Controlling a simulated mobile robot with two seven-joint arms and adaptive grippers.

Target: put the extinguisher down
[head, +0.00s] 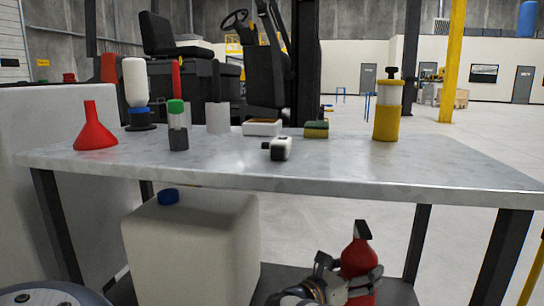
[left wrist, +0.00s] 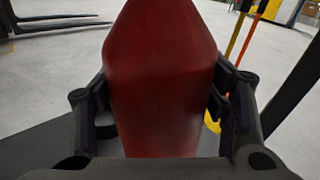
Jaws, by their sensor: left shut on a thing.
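The red extinguisher (head: 359,258) is at the lower right of the head view, below and in front of the tabletop's front edge. It stands roughly upright, with a dark top. My left gripper (head: 340,287) is shut around its body from the left. In the left wrist view the red extinguisher body (left wrist: 162,75) fills the middle, with one dark finger on each side. Its lower end is hidden, so I cannot tell whether it touches the dark lower shelf (head: 398,294). My right gripper is not in view.
A large white canister (head: 190,245) with a blue cap stands under the table (head: 330,172), left of my gripper. A table leg (head: 496,260) is at the right.

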